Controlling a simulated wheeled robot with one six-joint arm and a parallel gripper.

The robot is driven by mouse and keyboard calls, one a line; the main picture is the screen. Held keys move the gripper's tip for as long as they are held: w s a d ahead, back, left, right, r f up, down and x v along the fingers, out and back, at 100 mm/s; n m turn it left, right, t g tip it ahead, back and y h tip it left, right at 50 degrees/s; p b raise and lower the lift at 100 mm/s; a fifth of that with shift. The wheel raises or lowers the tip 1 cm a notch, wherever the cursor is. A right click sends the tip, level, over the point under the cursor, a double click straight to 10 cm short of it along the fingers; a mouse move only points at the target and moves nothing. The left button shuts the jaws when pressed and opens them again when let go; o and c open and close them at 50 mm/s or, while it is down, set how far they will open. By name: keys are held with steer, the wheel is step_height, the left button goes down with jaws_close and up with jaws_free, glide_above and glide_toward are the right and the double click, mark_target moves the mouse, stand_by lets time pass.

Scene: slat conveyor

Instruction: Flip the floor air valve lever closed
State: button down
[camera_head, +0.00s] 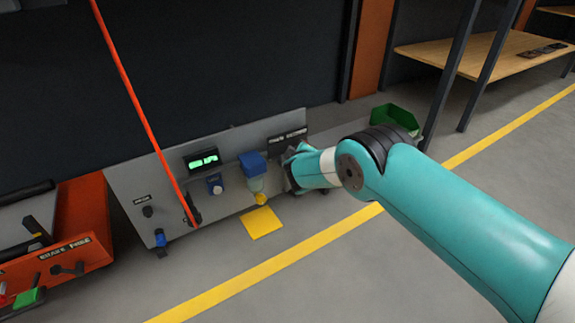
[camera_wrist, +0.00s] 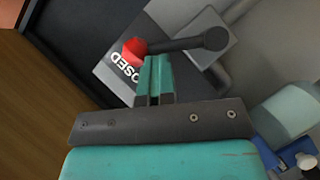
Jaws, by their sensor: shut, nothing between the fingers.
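The valve lever (camera_wrist: 180,44) shows in the wrist view as a dark bar with a round pivot at its right end and a red tip (camera_wrist: 134,50) at its left end. The red tip lies beside white lettering (camera_wrist: 126,70) on a dark plate, of which "OSED" is readable. My gripper (camera_wrist: 155,65) is shut and empty, its teal fingertips right at the lever near the red tip; I cannot tell if they touch. In the head view my gripper (camera_head: 289,172) is at the right end of the grey panel, and I cannot make out the lever there.
The grey panel (camera_head: 228,145) carries a green-lit display (camera_head: 203,160), a blue-topped filter bowl (camera_head: 253,165) and knobs. A red cable (camera_head: 140,105) hangs in front. A yellow square (camera_head: 262,223) lies on the floor. A green bin (camera_head: 395,118) is behind my arm; orange equipment (camera_head: 85,215) stands left.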

steer(key=a+r+p+v, duration=0.1)
steer(key=p+v, duration=0.6)
steer(key=v, duration=0.5)
steer(key=shift+a+r, duration=0.25)
steer(key=shift+a, duration=0.1)
